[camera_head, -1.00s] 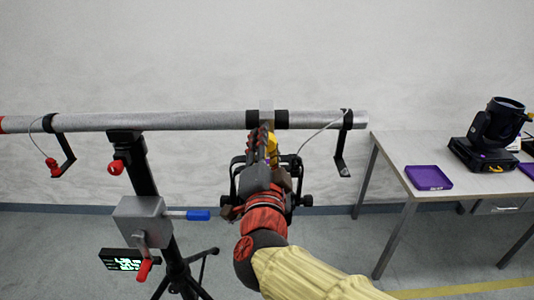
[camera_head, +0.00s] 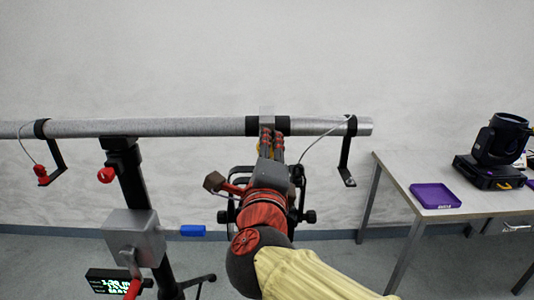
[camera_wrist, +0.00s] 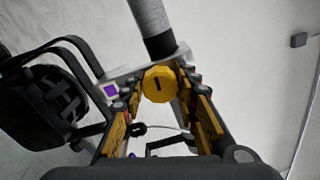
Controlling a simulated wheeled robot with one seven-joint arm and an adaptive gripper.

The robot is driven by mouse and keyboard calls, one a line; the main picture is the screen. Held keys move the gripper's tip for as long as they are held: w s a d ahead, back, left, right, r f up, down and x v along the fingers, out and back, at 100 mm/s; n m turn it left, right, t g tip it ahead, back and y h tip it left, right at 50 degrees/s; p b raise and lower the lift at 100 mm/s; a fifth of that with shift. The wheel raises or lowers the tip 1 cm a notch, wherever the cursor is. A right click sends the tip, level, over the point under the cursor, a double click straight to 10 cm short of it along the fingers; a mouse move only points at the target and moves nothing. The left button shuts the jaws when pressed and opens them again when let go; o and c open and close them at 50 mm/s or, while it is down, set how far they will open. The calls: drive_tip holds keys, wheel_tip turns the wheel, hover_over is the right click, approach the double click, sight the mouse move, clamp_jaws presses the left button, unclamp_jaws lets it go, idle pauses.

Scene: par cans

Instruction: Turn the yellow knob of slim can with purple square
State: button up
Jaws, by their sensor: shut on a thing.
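A small purple square (camera_wrist: 111,91) is on the clamp bracket, left of the knob. The black slim can (camera_wrist: 42,100) hangs at the left in the wrist view. In the head view my gripper (camera_head: 270,140) reaches up to the clamp on the bar, and my arm hides the knob and most of the can.
The silver bar (camera_head: 190,127) runs across on a black stand (camera_head: 135,185) with a grey box (camera_head: 133,235) and blue handle (camera_head: 192,231). A table (camera_head: 395,170) at right holds a purple tray (camera_head: 435,196) and a moving-head light (camera_head: 495,150).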

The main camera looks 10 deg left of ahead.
drive_tip(key=m, duration=1.2)
drive_tip(key=shift+m, duration=0.4)
idle(0.4)
drive_tip(key=o, duration=1.2)
drive_tip(key=shift+c, duration=0.2)
drive_tip(key=v, duration=1.2)
drive_tip(key=shift+d+r, duration=0.15)
drive_tip(key=shift+d, duration=0.05)
